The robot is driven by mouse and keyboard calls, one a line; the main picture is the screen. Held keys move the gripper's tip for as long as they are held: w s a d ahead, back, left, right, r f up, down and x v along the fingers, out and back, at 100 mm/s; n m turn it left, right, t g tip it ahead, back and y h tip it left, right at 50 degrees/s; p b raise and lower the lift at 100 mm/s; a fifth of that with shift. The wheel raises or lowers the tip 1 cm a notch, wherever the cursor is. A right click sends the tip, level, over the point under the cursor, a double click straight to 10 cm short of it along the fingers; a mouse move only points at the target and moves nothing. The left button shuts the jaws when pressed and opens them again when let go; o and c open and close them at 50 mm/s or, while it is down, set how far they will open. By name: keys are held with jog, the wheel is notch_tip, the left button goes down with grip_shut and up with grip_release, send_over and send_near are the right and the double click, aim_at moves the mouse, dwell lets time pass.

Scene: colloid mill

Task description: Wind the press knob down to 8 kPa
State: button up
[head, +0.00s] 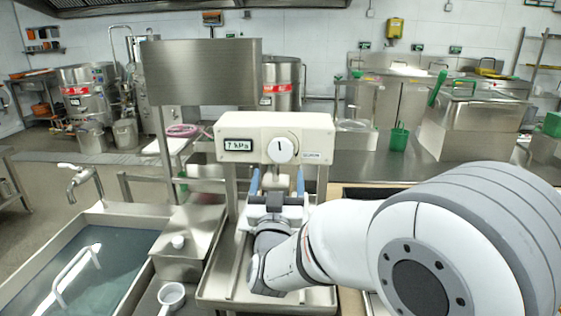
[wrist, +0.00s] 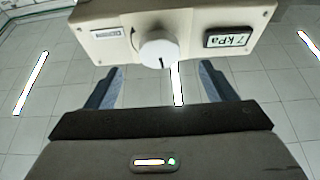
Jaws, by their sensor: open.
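The press is a cream box (head: 240,132) with a round white knob (head: 280,150) on its front face. A short dark mark on the knob points about straight up in the head view. The small display (head: 237,145) left of the knob reads 7 kPa. The knob (wrist: 158,50) and display (wrist: 228,40) also show in the wrist view. My gripper (head: 277,175) is open and empty just below the knob in the head view. Its two blue fingers stand wide apart, one to each side below the knob (wrist: 160,80), and appear clear of it.
A steel sink (head: 110,255) with water and a tap (head: 80,178) lies at left. My arm covers much of the right foreground. Steel counters and a green jug (head: 399,138) stand behind.

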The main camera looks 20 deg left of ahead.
aim_at(280, 154)
jog(key=x, duration=0.6)
jog(key=shift+w+r+p, duration=0.1)
jog(key=shift+w+p, duration=0.3)
jog(key=shift+c, duration=0.6)
jog(key=c, duration=0.9)
jog(key=shift+o, duration=0.2)
jog(key=m+b, duration=0.1)
jog(key=h+b, duration=0.1)
jog(key=b, duration=0.1)
jog(key=shift+s+a+f+m, duration=0.1)
jog(key=shift+f+m, duration=0.15)
jog(key=shift+m, duration=0.15)
jog(key=shift+r+m+h+b, duration=0.1)
jog(key=shift+m+h+b, duration=0.3)
jog(key=shift+b, duration=0.5)
jog(key=shift+r+m, duration=0.1)
jog(key=shift+m, duration=0.2)
jog(key=shift+r, duration=0.1)
